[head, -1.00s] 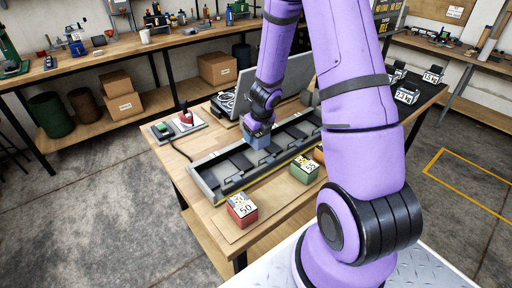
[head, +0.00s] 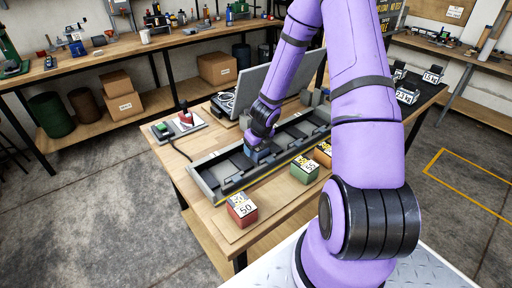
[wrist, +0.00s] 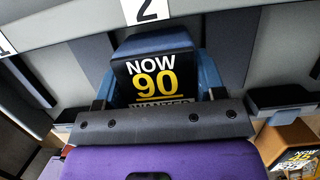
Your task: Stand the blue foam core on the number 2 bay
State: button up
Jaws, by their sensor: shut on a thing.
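The blue foam core (head: 257,154) is in my gripper (head: 261,143), over or in a middle bay of the long grey bay tray (head: 206,187). In the wrist view the core (wrist: 160,42) carries a black label reading "NOW 90 WANTED", and my gripper's fingers (wrist: 160,88) are shut on its two sides. The white number 2 plate (wrist: 147,10) is directly beyond the core, roughly in line with it. The core looks about upright. Whether its underside touches the bay floor is hidden.
A red block marked 50 (head: 242,210), a green block (head: 305,169) and an orange block (head: 323,154) stand along the tray's near side. A grey panel (head: 285,86) stands behind the tray. A small pad with a red item (head: 185,118) lies at the left.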

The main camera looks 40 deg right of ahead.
jog(key=shift+f, duration=0.15)
jog(key=o, duration=0.9)
jog(key=shift+o, duration=0.2)
jog(key=shift+v, duration=6.1)
jog(key=s+a+r+n+t+y, duration=0.1)
jog(key=s+a+r+n, duration=0.3)
jog(key=r+n, duration=0.45)
jog(key=s+a+r+n+t+y, duration=0.1)
jog(key=a+r+n, duration=0.65)
jog(key=r, duration=0.25)
jog(key=s+a+r+n+h, duration=0.1)
jog(key=s+r+n, duration=0.4)
jog(key=s+n, duration=0.4)
jog(key=s+r+n+h, duration=0.1)
jog(key=s+r+n, duration=0.5)
jog(key=s+n, duration=0.3)
jog(key=shift+a+n, duration=0.4)
jog(key=shift+n, duration=0.4)
